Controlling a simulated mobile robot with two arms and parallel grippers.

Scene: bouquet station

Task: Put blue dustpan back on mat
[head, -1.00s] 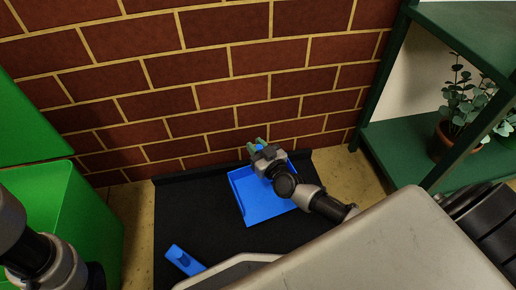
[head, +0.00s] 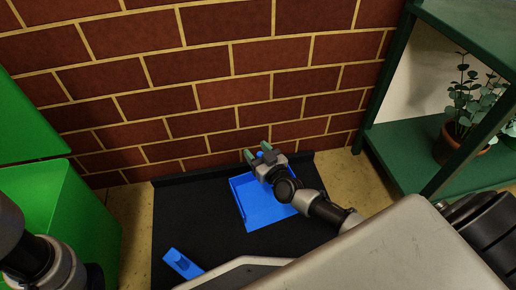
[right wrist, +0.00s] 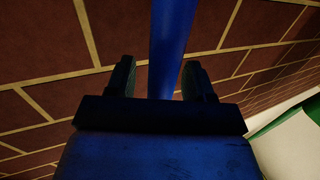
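The blue dustpan (head: 258,208) lies on the black mat (head: 205,215), its tray part flat as far as I can tell. Its handle points to the wall, mostly hidden in the head view by my right gripper (head: 256,155). The right gripper is open, its two green fingers spread on either side of the handle. In the right wrist view the blue handle (right wrist: 172,45) runs up between the fingers, with a gap on each side. My left arm shows at the lower left, but its fingers are out of sight.
A smaller blue piece (head: 182,263) lies at the mat's front left. A brick wall (head: 225,95) stands right behind the mat. A green bin (head: 75,225) is on the left, and a green shelf (head: 400,150) with a potted plant (head: 462,125) is on the right.

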